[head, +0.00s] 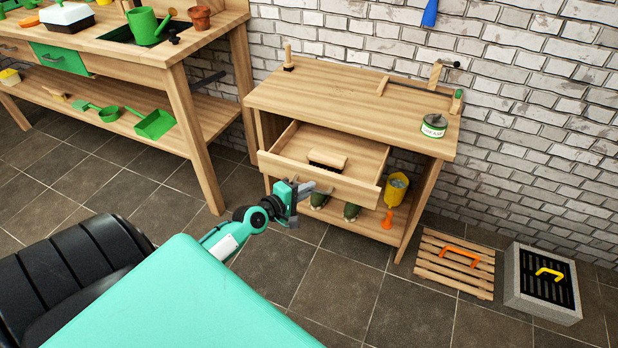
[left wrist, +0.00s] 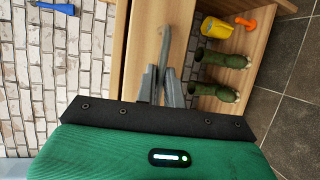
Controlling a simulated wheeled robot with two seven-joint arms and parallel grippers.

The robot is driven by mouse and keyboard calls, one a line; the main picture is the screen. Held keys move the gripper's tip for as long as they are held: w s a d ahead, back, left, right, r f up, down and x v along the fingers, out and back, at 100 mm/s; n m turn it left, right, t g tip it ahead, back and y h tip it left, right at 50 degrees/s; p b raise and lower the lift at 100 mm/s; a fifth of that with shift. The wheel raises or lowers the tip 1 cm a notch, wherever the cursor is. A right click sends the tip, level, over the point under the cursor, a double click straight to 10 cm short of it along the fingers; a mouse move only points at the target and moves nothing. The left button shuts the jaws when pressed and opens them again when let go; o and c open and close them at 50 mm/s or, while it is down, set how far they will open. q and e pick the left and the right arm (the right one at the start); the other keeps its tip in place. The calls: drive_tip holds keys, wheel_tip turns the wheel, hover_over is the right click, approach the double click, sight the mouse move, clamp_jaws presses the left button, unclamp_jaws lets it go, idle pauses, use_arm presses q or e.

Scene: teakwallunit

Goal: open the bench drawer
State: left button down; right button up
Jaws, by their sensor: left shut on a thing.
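The wooden bench (head: 340,92) stands against the brick wall. Its drawer (head: 362,193) is pulled well out in the head view, with a wooden-backed brush (head: 328,160) inside. The drawer front also shows in the left wrist view (left wrist: 144,42). My left gripper (head: 303,190) is at the front of the drawer, towards its left part. In the left wrist view its fingers (left wrist: 161,88) are shut on the grey drawer handle (left wrist: 165,48), one finger on each side. My right gripper is not in view.
Under the drawer, a lower shelf holds green boots (head: 352,212), a yellow pot (head: 396,187) and an orange tool (head: 388,219). A tin (head: 434,125) stands on the bench top. A potting table (head: 185,120) is at left. Dark floor tiles (head: 270,270) lie clear in front.

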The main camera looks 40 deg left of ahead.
use_arm(q)
drive_tip(key=c, duration=1.5)
unclamp_jaws()
drive_tip(key=shift+s, duration=0.1)
